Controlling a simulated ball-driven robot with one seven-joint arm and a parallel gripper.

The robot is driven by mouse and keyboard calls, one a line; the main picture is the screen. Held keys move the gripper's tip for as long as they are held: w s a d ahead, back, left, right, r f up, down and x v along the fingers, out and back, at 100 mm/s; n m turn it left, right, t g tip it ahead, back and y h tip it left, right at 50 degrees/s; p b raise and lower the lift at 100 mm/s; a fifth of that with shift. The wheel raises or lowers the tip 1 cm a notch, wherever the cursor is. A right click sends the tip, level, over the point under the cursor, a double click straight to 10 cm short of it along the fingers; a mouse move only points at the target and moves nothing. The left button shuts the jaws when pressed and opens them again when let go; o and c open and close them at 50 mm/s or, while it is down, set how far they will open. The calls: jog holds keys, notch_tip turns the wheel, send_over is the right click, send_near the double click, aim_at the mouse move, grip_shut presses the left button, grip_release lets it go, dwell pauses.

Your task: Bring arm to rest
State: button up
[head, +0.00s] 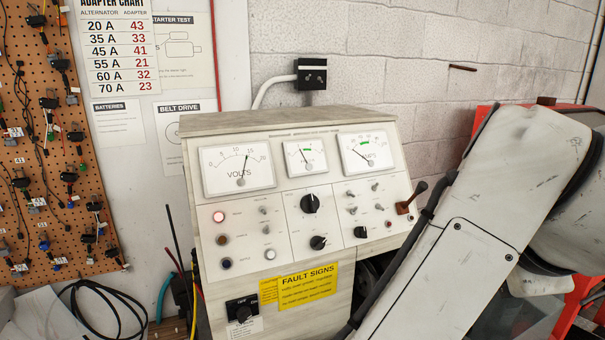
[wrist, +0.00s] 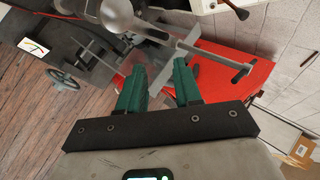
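My gripper (wrist: 160,68) shows in the wrist view, with two green fingers standing apart. It is open, and I see nothing held between the fingers. Grey metal clamp parts show beyond the fingertips; I cannot tell how far off they are. In the head view my pale arm (head: 455,240) fills the right side, in front of the test bench's right edge. The gripper itself is not in the head view.
The test bench (head: 225,123) has gauges, knobs and a lit red lamp (head: 219,216). A black-knobbed lever (head: 416,190) sticks out near my arm. In the wrist view, a metal T-handle (wrist: 215,60) crosses a red surface (wrist: 255,85). A handwheel (wrist: 62,80) is at left.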

jog(key=s+d+f+n+g+h, duration=0.1)
jog(key=s+d+f+n, duration=0.2)
jog(key=f, duration=0.5)
jog(key=s+d+f+n+g, duration=0.1)
jog(key=d+f+n, duration=0.2)
jog(key=f+n, duration=0.35)
jog(key=s+d+f+n+g+h, duration=0.1)
jog(key=s+d+f+n, duration=0.15)
jog(key=f, duration=0.65)
jog(key=s+a+f+n+g+y+b, duration=0.2)
jog(key=s+f+n, duration=0.1)
jog(key=s+f, duration=0.7)
jog(key=s+a+f+n+g+y+b, duration=0.1)
jog(key=s+a+f+n+g+b, duration=0.1)
jog(key=s+f, duration=0.9)
notch_tip(320, 180, down, 3)
jog(key=shift+s+a+r+n+y, duration=0.1)
jog(key=shift+s+a+n+y, duration=0.05)
jog(key=shift+a+n+y, duration=0.25)
